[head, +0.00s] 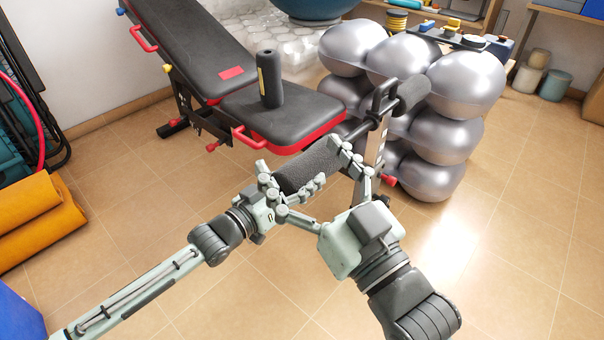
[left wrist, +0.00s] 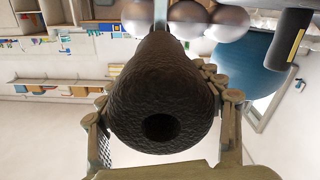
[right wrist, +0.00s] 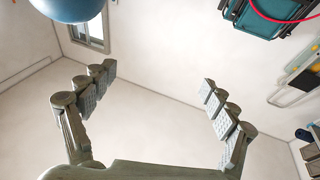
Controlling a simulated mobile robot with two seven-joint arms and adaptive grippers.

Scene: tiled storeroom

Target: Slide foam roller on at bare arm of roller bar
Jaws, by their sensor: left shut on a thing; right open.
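A dark foam roller (head: 311,163) is held in my left gripper (head: 290,182), which is shut on it. In the left wrist view the roller (left wrist: 160,85) faces me end-on, with a dark open hole in its near end. Its far end lines up with the roller bar (head: 358,130); whether the bare arm's tip is inside is hidden. The bar's other arm carries a foam roller (head: 413,92). My right gripper (head: 312,180) is open in front of the held roller; the right wrist view shows nothing between its fingers.
Another foam roller (head: 270,78) with a yellow label stands on the bench seat (head: 310,108). Silver balls (head: 440,165) are stacked close behind the bar. Orange rolled mats (head: 35,215) lie at left. The tiled floor in front is clear.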

